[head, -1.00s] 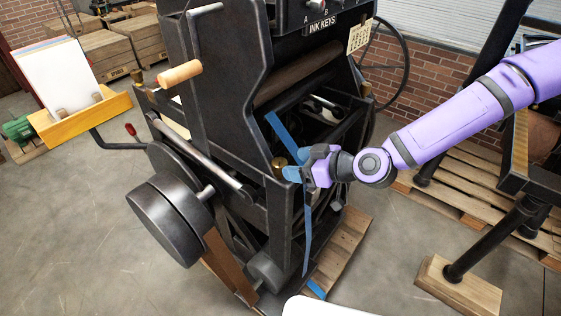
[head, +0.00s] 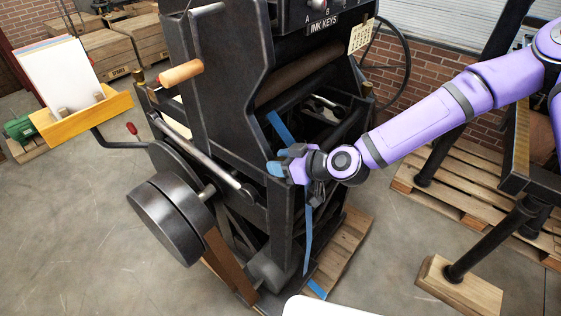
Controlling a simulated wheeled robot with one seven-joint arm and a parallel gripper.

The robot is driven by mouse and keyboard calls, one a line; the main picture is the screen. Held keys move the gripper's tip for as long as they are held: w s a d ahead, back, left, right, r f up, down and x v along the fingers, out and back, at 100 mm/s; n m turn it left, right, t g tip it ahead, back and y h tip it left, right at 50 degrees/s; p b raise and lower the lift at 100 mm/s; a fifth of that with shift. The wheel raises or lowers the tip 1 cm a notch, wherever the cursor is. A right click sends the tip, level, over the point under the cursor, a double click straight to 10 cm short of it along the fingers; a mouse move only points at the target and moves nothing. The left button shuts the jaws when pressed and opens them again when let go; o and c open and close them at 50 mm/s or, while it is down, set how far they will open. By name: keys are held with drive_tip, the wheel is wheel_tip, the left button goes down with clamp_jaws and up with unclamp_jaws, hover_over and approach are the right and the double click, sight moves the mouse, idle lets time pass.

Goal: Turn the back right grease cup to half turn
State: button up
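The black hand press (head: 225,110) fills the middle of the head view. Small brass grease cups show on it: one at the far left (head: 138,77) and one at the right edge behind the frame (head: 368,89). My gripper (head: 277,162) has its blue fingertips at the near right corner of the press, where another brass cup sits. That cup is now hidden behind my fingers. I cannot tell whether they are closed on it or only around it, nor how far any cup is turned.
A blue strap (head: 308,240) hangs by the press's right side. A wooden-handled lever (head: 181,73), a flywheel drum (head: 165,222) and a paper tray (head: 85,118) are at left. Pallets (head: 450,190) and a black post on a wooden foot (head: 458,285) stand at right.

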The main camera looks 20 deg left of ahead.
drive_tip(key=shift+s+m+t, duration=0.1)
drive_tip(key=shift+m+t, duration=0.2)
drive_tip(key=shift+t, duration=0.1)
drive_tip(key=shift+m+t+h, duration=0.4)
drive_tip(key=shift+m+t, duration=0.1)
drive_tip(key=o, duration=0.9)
drive_tip(key=shift+o, duration=0.2)
drive_tip(key=v, duration=1)
drive_tip(key=shift+d, duration=0.4)
drive_tip(key=shift+s+r, duration=0.1)
